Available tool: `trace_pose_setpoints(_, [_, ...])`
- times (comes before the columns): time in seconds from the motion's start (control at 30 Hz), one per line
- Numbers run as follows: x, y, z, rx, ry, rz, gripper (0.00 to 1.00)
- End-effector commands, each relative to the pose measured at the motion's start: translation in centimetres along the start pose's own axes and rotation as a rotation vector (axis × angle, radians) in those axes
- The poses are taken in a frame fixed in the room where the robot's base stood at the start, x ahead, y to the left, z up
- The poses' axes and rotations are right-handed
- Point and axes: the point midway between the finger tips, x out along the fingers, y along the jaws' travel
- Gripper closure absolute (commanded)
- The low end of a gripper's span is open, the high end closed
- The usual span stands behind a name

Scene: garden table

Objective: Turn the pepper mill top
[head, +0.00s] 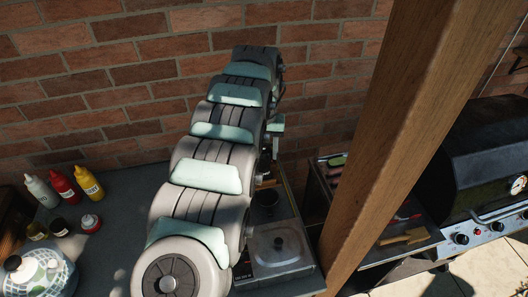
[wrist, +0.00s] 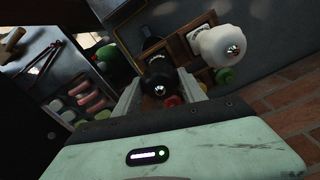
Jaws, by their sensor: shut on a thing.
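A dark mill with a rounded black top and a shiny metal knob, which I take as the pepper mill (wrist: 157,76), is in the middle of the wrist view. My gripper (wrist: 160,86) has one pale finger on each side of this top and is shut on it. The mill's lower body is mostly hidden. A similar mill with a white top (wrist: 222,46) stands to its right, outside the fingers. In the head view my arm hides most of the gripper and I cannot make out the pepper mill there.
Small red and green caps show near the fingers. Sauce bottles (head: 62,186) stand at left. A wooden post (head: 395,130) and a black grill (head: 485,150) are at right.

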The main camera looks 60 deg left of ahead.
Motion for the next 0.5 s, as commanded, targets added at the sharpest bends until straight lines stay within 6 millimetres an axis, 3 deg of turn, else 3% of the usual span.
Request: trace_pose_setpoints(0.5, [0.07,0.11,0.00,-0.489,0.001,-0.001,0.92])
